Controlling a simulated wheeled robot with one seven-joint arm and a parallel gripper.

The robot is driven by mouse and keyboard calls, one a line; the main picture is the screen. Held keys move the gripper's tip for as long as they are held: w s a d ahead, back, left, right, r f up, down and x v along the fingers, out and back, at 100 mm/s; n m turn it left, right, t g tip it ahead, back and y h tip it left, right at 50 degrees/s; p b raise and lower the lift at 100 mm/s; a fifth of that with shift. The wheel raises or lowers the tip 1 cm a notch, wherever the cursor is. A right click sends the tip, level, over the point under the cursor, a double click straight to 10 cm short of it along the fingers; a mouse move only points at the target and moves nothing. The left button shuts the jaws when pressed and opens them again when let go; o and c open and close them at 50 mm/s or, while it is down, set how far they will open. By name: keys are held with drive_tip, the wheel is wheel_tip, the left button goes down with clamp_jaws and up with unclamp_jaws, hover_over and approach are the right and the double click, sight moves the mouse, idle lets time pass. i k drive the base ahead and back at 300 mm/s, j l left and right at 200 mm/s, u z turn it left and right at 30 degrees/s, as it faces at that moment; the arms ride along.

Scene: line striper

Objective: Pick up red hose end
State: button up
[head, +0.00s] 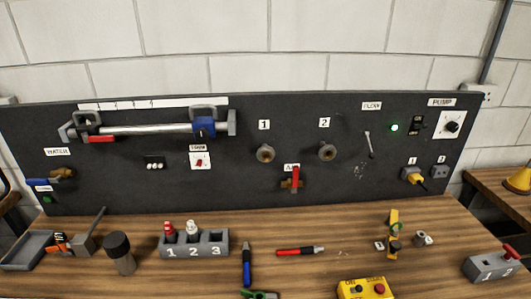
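No hose can be made out on either piece. My gripper is not in view.
A grey holder (222,243) numbered 1 to 3 holds red-topped and white-topped items. A dark cylinder (119,252) stands left of it. A yellow button box (366,289) is at the front edge. A brass-and-yellow fitting (394,230) stands to the right. The dark panel (270,200) rises behind.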

sight(311, 250)
drive_tip(key=l+u, duration=0.15)
drive_tip(key=u, duration=0.3)
drive_tip(key=l+u, duration=0.15)
drive_tip(key=u, duration=0.3)
drive_tip(key=l+u, duration=0.2)
drive_tip(key=u, duration=0.25)
drive_tip(key=l+u, duration=0.15)
drive_tip(key=u, duration=0.3)
drive_tip(key=l+u, duration=0.15)
drive_tip(key=u, duration=0.3)
drive_tip(key=k+j, duration=0.05)
